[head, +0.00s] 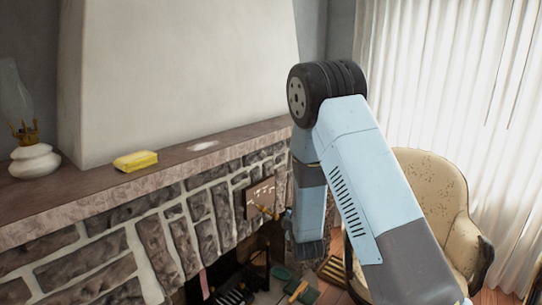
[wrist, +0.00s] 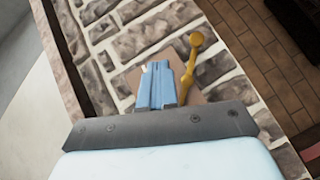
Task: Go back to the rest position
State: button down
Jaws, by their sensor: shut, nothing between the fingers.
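My gripper (wrist: 160,68) shows in the wrist view as blue fingers held together with nothing between them. It points toward the stone fireplace front. A brown plaque (wrist: 216,92) with a golden rod (wrist: 190,62) appears close beside the fingers; I cannot tell whether they touch. In the head view my arm rises from the lower right, bends at a dark joint and hangs down in front of the fireplace. The gripper's fingers cannot be made out clearly there. The plaque (head: 260,195) and golden rod (head: 264,212) show just left of the hanging part of my arm.
The mantel shelf (head: 75,200) carries a yellow block (head: 136,160) and a white oil lamp (head: 34,160). A beige armchair (head: 432,185) stands behind my arm at the right, before white curtains (head: 450,75). Fireplace tools and dark items lie low by the hearth. The brick-patterned floor (wrist: 262,45) shows in the wrist view.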

jog(key=s+d+r+m+g, duration=0.2)
jog(key=s+d+r+m, duration=0.25)
jog(key=r, duration=0.55)
jog(key=s+d+r+m+g, duration=0.35)
jog(key=s+d+r, duration=0.2)
jog(key=r, duration=0.45)
jog(key=s+d+r+m+g, duration=0.1)
jog(key=s+d+r+m, duration=0.1)
jog(key=s, duration=0.8)
jog(key=s+d+r+m+g+h, duration=0.1)
jog(key=s+d+r+m+g, duration=0.1)
jog(key=s, duration=0.8)
jog(key=s+d+r+m+g+h, duration=0.1)
jog(key=s+d+r+m, duration=0.1)
jog(key=s, duration=0.8)
notch_tip(320, 180, up, 3)
jog(key=shift+d+f+m, duration=0.15)
jog(key=shift+f+m, duration=0.05)
jog(key=shift+m, duration=0.6)
jog(key=shift+g, duration=0.25)
